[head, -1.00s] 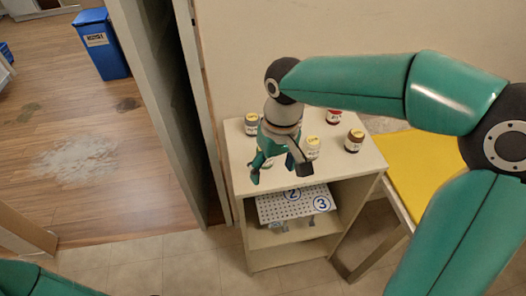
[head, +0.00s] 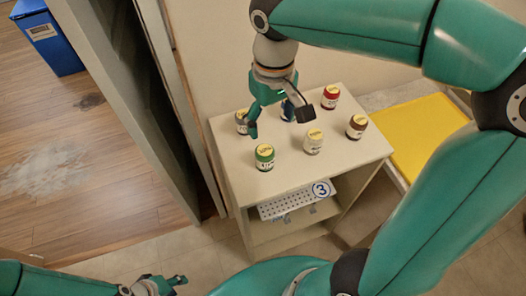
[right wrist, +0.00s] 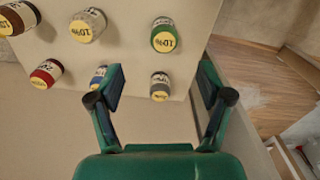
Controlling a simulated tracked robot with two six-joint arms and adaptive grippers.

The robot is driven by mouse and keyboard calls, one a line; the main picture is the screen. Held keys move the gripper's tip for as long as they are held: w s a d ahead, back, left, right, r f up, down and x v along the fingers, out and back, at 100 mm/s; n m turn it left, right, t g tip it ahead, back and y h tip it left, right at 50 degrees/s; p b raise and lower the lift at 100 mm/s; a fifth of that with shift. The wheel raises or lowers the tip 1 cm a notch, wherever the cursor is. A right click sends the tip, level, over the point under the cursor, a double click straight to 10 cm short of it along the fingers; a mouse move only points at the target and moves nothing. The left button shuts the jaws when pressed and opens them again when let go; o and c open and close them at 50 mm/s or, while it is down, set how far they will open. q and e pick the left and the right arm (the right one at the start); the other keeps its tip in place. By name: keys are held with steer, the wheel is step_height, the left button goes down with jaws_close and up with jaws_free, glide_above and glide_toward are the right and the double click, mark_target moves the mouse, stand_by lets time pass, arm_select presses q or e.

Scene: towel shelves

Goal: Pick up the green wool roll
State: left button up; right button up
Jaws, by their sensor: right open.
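The green wool roll (head: 264,157), with a yellow top label, stands upright near the front left of the small shelf's top (head: 325,165). It also shows in the right wrist view (right wrist: 164,36), beyond the fingertips. My right gripper (head: 279,123) is open above the back left of the top, behind the green roll and apart from it. In the right wrist view its open fingers (right wrist: 162,84) spread either side of the grey roll (right wrist: 160,88). My left gripper (head: 165,286) is low at the bottom edge of the head view, far from the rolls; its opening is unclear.
The white roll (head: 313,141) stands right of the green one. The brown roll (head: 356,127) and red roll (head: 330,97) are further right and back. The blue roll (head: 287,110) is partly hidden by my right gripper. A yellow surface (head: 418,133) lies right of the shelf.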

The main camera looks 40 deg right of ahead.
mark_target(265, 150)
steer(key=f, duration=0.9)
steer(key=shift+w+a+f, duration=0.25)
steer(key=shift+w+a, duration=0.1)
steer(key=shift+w, duration=0.05)
steer(key=shift+w+f, duration=0.15)
steer(key=shift+f, duration=2.4)
steer(key=c, duration=1.2)
